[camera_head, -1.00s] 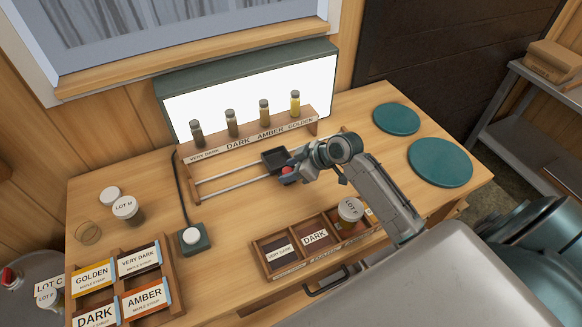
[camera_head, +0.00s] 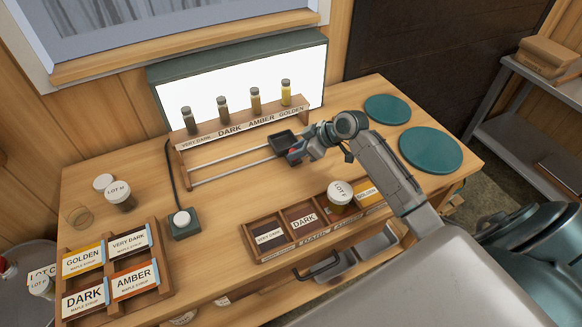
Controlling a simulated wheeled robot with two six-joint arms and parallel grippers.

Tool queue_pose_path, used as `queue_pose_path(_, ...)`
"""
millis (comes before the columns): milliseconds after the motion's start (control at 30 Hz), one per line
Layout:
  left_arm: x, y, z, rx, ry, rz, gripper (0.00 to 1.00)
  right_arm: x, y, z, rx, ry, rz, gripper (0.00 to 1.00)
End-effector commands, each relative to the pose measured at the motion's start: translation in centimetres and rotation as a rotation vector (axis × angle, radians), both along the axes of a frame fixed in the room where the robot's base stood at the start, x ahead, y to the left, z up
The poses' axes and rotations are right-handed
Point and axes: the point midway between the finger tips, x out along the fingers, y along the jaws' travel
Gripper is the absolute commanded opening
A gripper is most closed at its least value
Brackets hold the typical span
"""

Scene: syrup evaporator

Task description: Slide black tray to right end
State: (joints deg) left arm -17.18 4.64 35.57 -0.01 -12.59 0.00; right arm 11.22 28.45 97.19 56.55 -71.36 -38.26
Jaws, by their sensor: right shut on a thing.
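The small black tray (camera_head: 283,139) sits on two metal rails (camera_head: 232,167) in front of the wooden sample rack (camera_head: 240,128), toward the rails' right end below the GOLDEN label. My right gripper (camera_head: 295,154) is shut at the tray's near side, with a bit of red showing at its fingers. The gripper and arm hide the right end of the rails, so any gap between the tray and that end cannot be told. My left gripper is out of view.
Several sample bottles stand on the rack before a lit panel (camera_head: 245,85). A labelled wooden box (camera_head: 295,238) with a LOT F jar (camera_head: 339,193) lies near the front edge. Two teal discs (camera_head: 431,148) are at right. A white-buttoned switch box (camera_head: 184,224) is at left.

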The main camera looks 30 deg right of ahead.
Motion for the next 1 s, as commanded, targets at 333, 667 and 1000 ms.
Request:
queue_pose_path(333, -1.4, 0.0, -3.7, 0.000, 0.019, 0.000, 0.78, 0.4, -9.7, -0.2, -0.004, 0.000, 0.000, 0.00)
queue_pose_path(667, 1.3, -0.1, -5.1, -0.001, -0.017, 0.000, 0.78, 0.1, -14.6, 0.0, 0.000, 0.000, 0.001, 0.00)
queue_pose_path(1000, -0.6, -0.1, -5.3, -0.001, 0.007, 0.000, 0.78, 0.1, -15.3, 0.2, -0.002, -0.001, 0.002, 0.00)
